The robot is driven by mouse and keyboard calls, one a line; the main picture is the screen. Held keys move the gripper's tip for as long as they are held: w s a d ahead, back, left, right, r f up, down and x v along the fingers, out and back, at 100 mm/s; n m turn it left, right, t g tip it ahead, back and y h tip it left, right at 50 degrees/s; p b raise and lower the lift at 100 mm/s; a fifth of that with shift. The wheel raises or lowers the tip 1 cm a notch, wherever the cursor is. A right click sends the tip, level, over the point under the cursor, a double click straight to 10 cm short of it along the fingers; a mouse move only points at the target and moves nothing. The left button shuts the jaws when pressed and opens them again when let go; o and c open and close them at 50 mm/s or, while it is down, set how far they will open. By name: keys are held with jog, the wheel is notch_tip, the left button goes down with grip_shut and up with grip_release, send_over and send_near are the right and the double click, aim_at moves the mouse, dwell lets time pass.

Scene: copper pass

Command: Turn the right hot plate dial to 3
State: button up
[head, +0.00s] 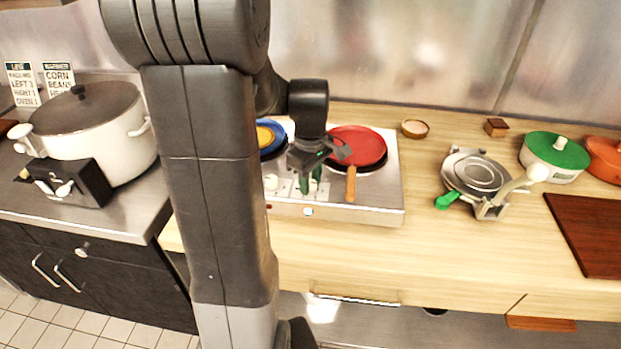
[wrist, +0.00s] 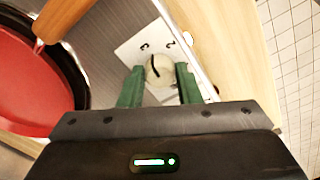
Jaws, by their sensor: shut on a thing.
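The hot plate (head: 385,197) is a silver two-burner unit on the wooden counter. Its right dial (wrist: 160,70) is a pale round knob with a dark pointer line on a white label plate. My gripper (head: 310,183) points down at the front panel, and in the wrist view its green fingers (wrist: 159,84) are shut on the dial, one on each side. Marks show on the plate beside the knob, but I cannot tell which number the pointer meets. In the head view my gripper mostly hides this dial. The left dial (head: 271,182) shows beside it.
A red pan (head: 357,147) with a wooden handle sits on the right burner, close to my gripper. A blue pan (head: 279,133) is on the left burner, partly hidden by my arm. A waffle-iron-like appliance (head: 472,172) stands to the right. A large pot (head: 88,122) is at left.

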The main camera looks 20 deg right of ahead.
aim_at(311, 183)
jog(key=shift+n, duration=0.6)
jog(key=o, duration=1)
jog(key=shift+c, duration=0.2)
notch_tip(311, 183, up, 14)
jog(key=shift+f, duration=0.1)
notch_tip(311, 183, down, 14)
jog(key=shift+r, duration=0.1)
dwell(0.6)
